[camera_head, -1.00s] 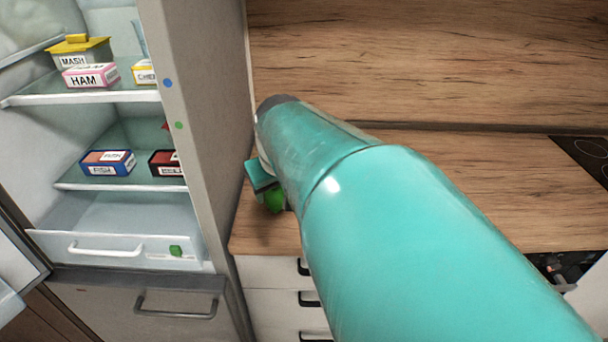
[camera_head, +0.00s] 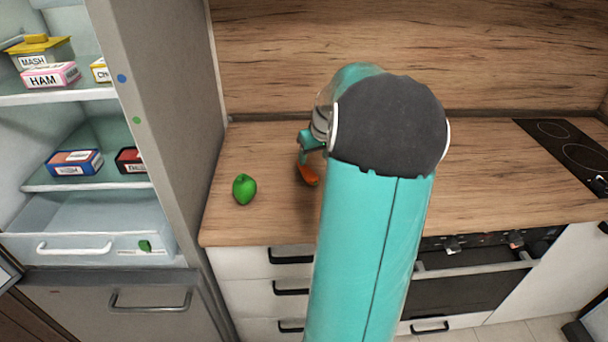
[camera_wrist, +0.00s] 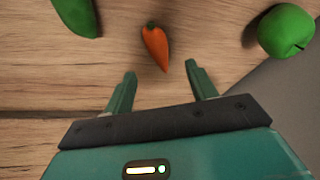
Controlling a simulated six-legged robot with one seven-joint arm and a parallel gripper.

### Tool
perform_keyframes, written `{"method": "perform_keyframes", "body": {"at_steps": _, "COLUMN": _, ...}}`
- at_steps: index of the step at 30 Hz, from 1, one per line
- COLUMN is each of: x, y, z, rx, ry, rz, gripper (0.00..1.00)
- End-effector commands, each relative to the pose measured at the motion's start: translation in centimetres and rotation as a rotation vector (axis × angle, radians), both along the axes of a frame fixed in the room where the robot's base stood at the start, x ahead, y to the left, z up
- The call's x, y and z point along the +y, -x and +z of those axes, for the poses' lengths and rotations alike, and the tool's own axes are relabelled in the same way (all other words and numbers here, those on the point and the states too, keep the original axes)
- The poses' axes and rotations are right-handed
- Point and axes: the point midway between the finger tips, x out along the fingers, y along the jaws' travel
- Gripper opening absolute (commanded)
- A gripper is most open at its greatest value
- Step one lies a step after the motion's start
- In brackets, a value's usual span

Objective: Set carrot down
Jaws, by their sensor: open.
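An orange carrot (camera_head: 309,175) with a small green top lies on the wooden counter (camera_head: 270,226), right of a green apple-like item. The wrist view shows the carrot (camera_wrist: 155,44) lying just past my fingertips, its pointed end towards the gap between them. My gripper (camera_wrist: 160,70) is open, its two fingers apart with nothing held. In the head view my gripper (camera_head: 308,152) is just above the carrot, and my arm hides part of the counter to the right.
The green apple-like item (camera_head: 244,189) sits near the counter's left end. A long green item (camera_wrist: 77,14) shows in the wrist view. The open fridge (camera_head: 58,182) with boxed food stands left. A hob (camera_head: 570,150) is at right; the counter before it is clear.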

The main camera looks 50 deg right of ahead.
Motion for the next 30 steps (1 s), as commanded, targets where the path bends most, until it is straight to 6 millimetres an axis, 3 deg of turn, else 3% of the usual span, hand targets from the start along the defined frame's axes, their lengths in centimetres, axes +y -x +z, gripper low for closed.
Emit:
{"method": "perform_keyframes", "body": {"at_steps": 6, "x": -0.7, "y": -1.3, "z": -3.7, "rx": 0.001, "ry": -0.002, "rz": 0.000, "gripper": 0.57}}
{"method": "perform_keyframes", "body": {"at_steps": 13, "x": -1.0, "y": -2.1, "z": -5.3, "rx": 0.000, "ry": -0.001, "rz": 0.003, "gripper": 0.57}}
{"method": "perform_keyframes", "body": {"at_steps": 21, "x": -1.9, "y": -3.6, "z": -8.7, "rx": 0.001, "ry": -0.001, "rz": 0.004, "gripper": 0.57}}
{"method": "perform_keyframes", "body": {"at_steps": 30, "x": -2.1, "y": -3.8, "z": -9.2, "rx": 0.000, "ry": 0.001, "rz": 0.003, "gripper": 0.57}}
